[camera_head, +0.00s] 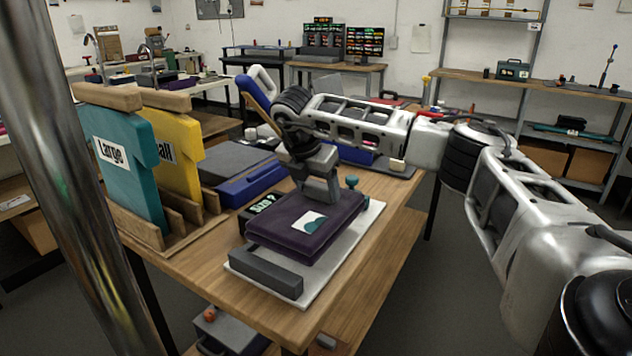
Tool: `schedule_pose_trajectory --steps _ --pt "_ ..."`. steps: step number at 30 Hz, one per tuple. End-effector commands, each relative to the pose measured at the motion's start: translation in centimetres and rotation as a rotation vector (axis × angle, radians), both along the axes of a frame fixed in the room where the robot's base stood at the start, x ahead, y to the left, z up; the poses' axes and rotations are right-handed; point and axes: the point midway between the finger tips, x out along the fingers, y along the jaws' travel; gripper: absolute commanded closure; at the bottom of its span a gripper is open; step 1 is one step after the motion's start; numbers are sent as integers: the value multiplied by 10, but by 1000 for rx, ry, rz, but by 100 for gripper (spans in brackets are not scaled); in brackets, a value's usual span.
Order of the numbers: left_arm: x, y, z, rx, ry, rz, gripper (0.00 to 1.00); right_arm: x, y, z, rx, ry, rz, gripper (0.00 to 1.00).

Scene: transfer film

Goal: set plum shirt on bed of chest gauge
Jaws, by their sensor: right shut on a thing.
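The plum shirt (285,238) is a folded dark purple slab with a white and teal print on top. It is over the bed of the chest gauge (338,254), a pale flat plate with a grey bar (264,272) along its front left edge and a teal knob (352,182) at the back. I cannot tell whether the shirt touches the bed or hangs just above it. My right gripper (322,200) points down and is shut on the shirt's back part; its fingertips are partly hidden. My left gripper is not in view.
Teal "Large" (126,165) and yellow (176,150) shirt-shaped boards stand in a wooden rack at left. A "SIZE?" label (265,203) sits behind the shirt. A blue and grey press (240,172) stands behind. Bare wooden tabletop (200,270) shows at front left.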

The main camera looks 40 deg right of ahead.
Motion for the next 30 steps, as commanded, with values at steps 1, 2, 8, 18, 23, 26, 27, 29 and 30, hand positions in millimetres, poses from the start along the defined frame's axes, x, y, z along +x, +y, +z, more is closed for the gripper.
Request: schedule_pose_trajectory --steps 1,2,8,18,23,26,27,29,30 --pt "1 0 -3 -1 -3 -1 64 0 0 -6 0 0 0 73" --pt "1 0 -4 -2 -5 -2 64 0 0 -8 0 0 0 73" --pt "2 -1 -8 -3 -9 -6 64 0 0 -22 0 0 0 73" --pt "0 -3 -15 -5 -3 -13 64 0 0 -40 -1 -1 0 73" --pt "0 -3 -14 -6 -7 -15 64 0 0 -44 0 -1 0 73" --pt "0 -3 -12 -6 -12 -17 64 0 0 -44 0 -1 0 73" --pt "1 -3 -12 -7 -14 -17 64 0 0 -44 0 -1 0 73" --pt "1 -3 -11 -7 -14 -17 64 0 0 -43 0 -1 0 73" --pt "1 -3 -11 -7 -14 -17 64 0 0 -43 0 -1 0 73"
